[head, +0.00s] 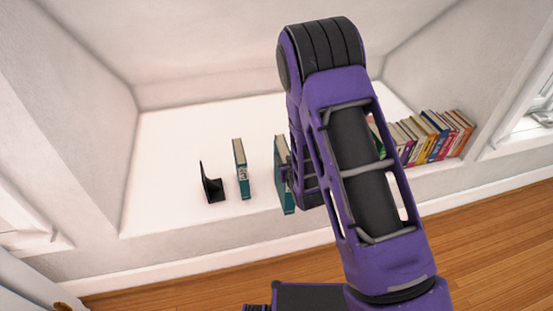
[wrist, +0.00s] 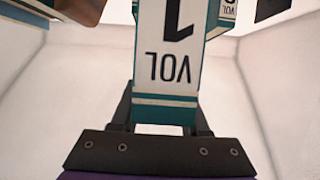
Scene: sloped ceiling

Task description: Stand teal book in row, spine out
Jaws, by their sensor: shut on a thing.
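The teal book (head: 288,201) is upright in my gripper (head: 288,174), near the front edge of the white shelf. In the wrist view its spine (wrist: 166,70) faces the camera, with a white label reading VOL 1 upside down. My gripper, also in the wrist view (wrist: 165,118), is shut on this book. Another teal book (head: 242,180) stands apart to its left, and a black bookend (head: 212,187) stands left of that. A second VOL label (wrist: 228,10) shows at the wrist view's top right. I cannot tell whether the held book touches the shelf.
A row of several coloured books (head: 432,138) stands at the right of the recess, partly hidden by my arm. White walls enclose the shelf (head: 165,160). The shelf left of the bookend is bare. The wooden floor (head: 480,225) lies below.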

